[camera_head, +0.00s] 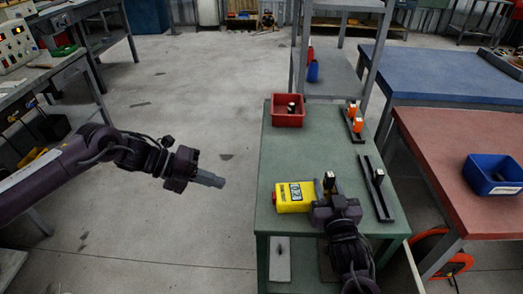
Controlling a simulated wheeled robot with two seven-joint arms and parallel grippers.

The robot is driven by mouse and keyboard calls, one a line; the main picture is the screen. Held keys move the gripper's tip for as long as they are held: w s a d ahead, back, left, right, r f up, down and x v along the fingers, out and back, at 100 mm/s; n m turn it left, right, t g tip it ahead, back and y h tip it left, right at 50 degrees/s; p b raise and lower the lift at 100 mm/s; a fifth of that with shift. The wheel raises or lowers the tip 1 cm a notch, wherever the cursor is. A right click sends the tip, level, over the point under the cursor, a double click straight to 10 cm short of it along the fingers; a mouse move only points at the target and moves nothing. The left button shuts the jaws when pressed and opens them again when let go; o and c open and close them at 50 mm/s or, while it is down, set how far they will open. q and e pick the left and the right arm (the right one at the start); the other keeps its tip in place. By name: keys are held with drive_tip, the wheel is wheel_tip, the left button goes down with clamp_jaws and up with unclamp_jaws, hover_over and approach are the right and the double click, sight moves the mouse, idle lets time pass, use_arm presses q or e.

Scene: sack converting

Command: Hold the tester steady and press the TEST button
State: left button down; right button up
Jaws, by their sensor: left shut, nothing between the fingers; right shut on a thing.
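The yellow tester (286,205) lies on the green table (262,160), its pale display panel with dark digits facing up. My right gripper (324,192) is at the tester's right end and shut on it. The gripper body hides part of that end. I cannot make out the TEST button at this size. My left gripper (220,181) is shut and empty. It is held in the air over the floor, left of the table and apart from the tester.
A red bin (288,112) with a dark item stands at the table's far left. Black rails (376,188) with orange and dark blocks lie along its right side. A red-topped table (440,165) with a blue bin (490,183) stands at right. Open floor lies left.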

idle(0.8)
drive_tip(key=o, duration=1.3)
drive_tip(key=shift+c, duration=0.2)
drive_tip(key=shift+s, duration=0.1)
drive_tip(key=s, duration=1.2)
